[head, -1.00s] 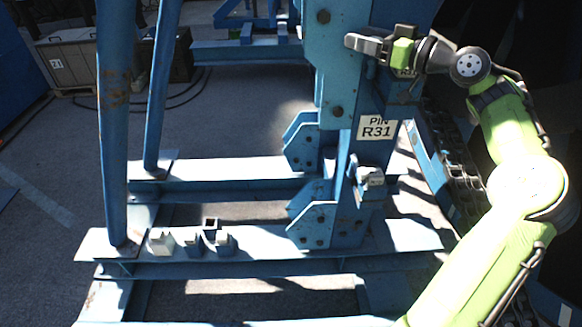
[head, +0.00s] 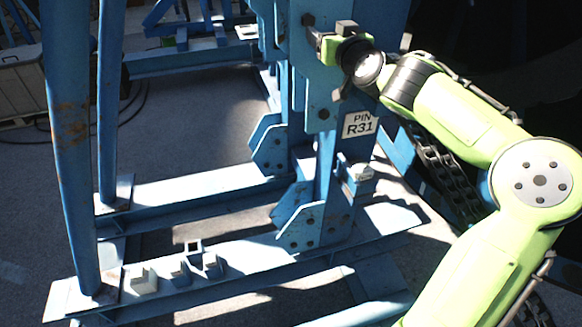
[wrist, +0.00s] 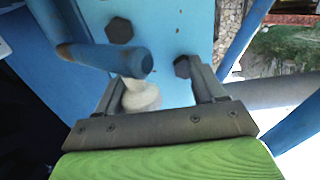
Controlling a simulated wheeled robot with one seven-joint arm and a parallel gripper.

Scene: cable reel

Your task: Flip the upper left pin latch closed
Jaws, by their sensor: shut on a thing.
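The upper left pin latch, a blue bar with a worn, rusty end (wrist: 105,56) and a pale rounded stub (wrist: 141,96), stands in front of a blue steel plate in the wrist view. My gripper (wrist: 157,74) has its dark fingers on either side of the stub and is shut on the latch. In the head view my gripper (head: 318,40) is at the upper part of the blue post (head: 300,110), above the PIN R31 sign (head: 359,124). The latch is largely hidden there behind my gripper and wrist.
A lower block-like fitting (head: 358,172) sits on the post below the sign. Slanted blue tubes (head: 70,130) rise at the left. Small blocks (head: 180,272) stand on the base beam. A dark chain (head: 440,160) hangs behind my arm. Open pavement lies between the beams.

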